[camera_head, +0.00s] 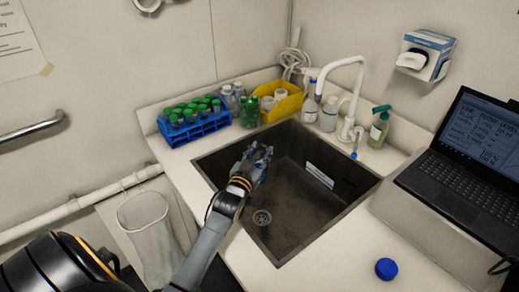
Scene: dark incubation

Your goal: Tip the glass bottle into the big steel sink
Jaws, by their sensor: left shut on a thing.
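The big steel sink (308,212) is a dark, square basin set into the white counter, with a round drain at its lower left. My left gripper (261,153) reaches in over the left part of the sink. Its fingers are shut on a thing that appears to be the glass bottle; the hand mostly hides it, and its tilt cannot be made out. No liquid stream is visible. A blue screw cap (386,268) lies on the counter in front of the sink. My right gripper is out of view.
Behind the sink stand a blue rack (196,130) of green-capped tubes, a yellow bin (285,106) and several bottles. A white faucet (345,100) rises at the back right corner. A laptop (470,165) is on the right. A mesh bag (146,232) hangs at left.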

